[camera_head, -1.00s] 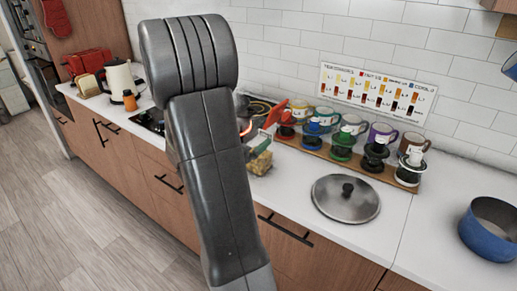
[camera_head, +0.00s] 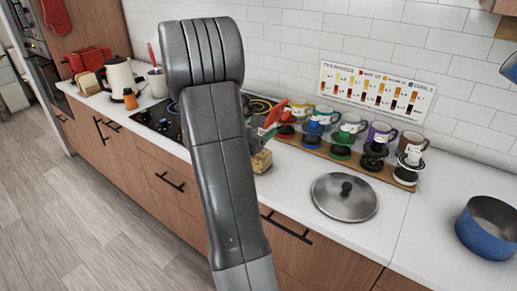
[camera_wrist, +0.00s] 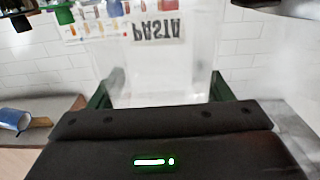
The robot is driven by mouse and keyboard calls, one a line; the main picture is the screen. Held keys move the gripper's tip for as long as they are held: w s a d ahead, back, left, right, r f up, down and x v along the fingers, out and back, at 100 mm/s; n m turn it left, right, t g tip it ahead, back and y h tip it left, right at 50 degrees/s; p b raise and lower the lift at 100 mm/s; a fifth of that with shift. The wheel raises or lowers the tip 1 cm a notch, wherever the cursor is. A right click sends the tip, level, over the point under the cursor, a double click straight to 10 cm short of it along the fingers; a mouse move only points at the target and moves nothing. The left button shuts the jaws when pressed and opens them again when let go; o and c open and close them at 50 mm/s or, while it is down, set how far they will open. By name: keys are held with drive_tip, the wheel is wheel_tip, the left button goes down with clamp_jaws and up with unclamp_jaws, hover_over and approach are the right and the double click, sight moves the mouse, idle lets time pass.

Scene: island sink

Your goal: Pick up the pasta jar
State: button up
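The pasta jar (camera_wrist: 160,75) is clear, with the word PASTA upside down in the wrist view, which shows the scene inverted. It lies between the two green fingers of my gripper (camera_wrist: 160,90), one at each side. The fingers stand wide apart, close to the jar's sides; I cannot tell whether both press on it. The jar's far end runs out of the top of the wrist view. In the head view my arm hides the gripper and most or all of the jar.
A wooden rack holds coloured mugs and drippers (camera_head: 343,140). A pot lid (camera_head: 345,197) lies on the counter, with a blue pot (camera_head: 487,235) to the right. The stove (camera_head: 160,117) is left of my arm; a kettle (camera_head: 119,76) stands farther left. A small yellow-brown block-like shape (camera_head: 262,161) shows beside my arm.

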drive_tip(key=c, duration=0.7)
drive_tip(key=shift+r, duration=0.1)
drive_tip(key=shift+c, duration=0.2)
